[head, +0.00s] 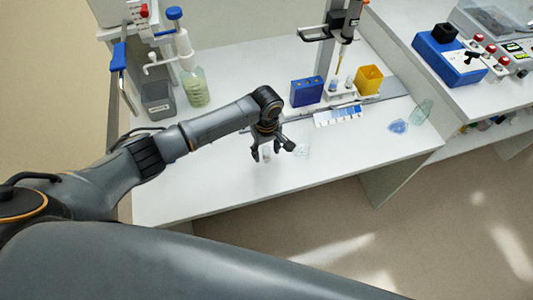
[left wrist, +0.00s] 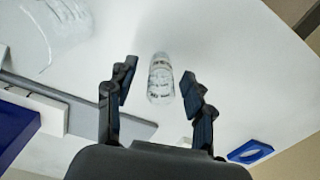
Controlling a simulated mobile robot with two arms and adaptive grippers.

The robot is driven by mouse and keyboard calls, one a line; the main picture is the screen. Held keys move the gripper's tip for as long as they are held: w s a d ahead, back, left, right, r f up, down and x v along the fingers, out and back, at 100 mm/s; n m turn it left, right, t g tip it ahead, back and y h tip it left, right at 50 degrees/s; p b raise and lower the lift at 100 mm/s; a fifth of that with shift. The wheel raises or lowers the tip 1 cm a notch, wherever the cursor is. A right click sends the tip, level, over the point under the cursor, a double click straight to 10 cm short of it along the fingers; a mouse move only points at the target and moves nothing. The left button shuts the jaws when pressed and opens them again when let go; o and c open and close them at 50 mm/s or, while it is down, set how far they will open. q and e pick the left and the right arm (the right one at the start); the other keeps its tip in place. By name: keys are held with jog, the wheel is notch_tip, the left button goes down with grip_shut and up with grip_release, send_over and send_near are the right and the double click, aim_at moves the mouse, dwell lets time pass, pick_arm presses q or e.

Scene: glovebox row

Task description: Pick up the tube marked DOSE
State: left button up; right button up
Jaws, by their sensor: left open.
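A small clear tube (left wrist: 160,78) with dark markings lies or stands on the white bench; I cannot tell which, and its lettering is too small to read as DOSE. It shows between the fingers of my left gripper (left wrist: 159,72) in the left wrist view, with a gap on both sides. In the head view my left gripper (head: 266,151) points down over the front part of the bench, and the tube (head: 266,157) shows faintly at its fingertips. The left gripper is open and empty. My right gripper is not in view.
Behind are a blue box (head: 307,91), a yellow box (head: 369,79) and a blue-and-white strip (head: 338,116). A bottle with greenish liquid (head: 195,88) stands at the back left. The front-left bench is clear.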

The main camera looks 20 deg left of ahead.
pick_arm(q)
jog(key=c, duration=0.8)
jog(key=shift+r, duration=0.15)
